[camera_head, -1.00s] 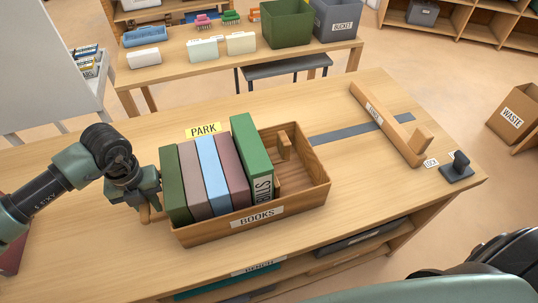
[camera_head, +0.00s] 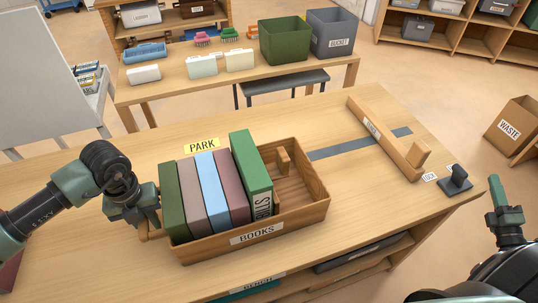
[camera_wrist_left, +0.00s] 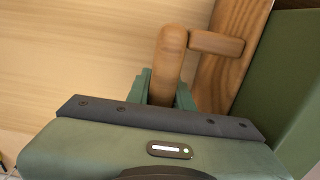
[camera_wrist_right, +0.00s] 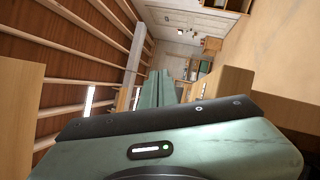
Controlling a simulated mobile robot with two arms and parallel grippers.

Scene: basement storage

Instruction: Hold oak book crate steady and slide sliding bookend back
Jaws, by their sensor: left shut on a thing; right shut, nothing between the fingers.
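The oak book crate (camera_head: 316,212), labelled BOOKS, stands on the table. Several upright books (camera_head: 207,190) fill its left part, with a tall green book (camera_head: 250,172) at their right end. A wooden upright piece with a knob (camera_head: 283,161), apparently the sliding bookend, shows right of the tall book, partly hidden by it. My left gripper (camera_head: 148,222) is at the crate's left end. In the left wrist view it is shut on the crate's wooden handle (camera_wrist_left: 172,50). My right gripper (camera_head: 505,200) is shut and empty, beyond the table's right edge.
A wooden bar (camera_head: 385,137) lies across a dark strip (camera_head: 335,149) on the table's right side. A black knob on a base (camera_head: 456,181) stands near the right edge. A PARK label (camera_head: 202,146) lies behind the crate. A WASTE box (camera_head: 511,122) stands beyond the table.

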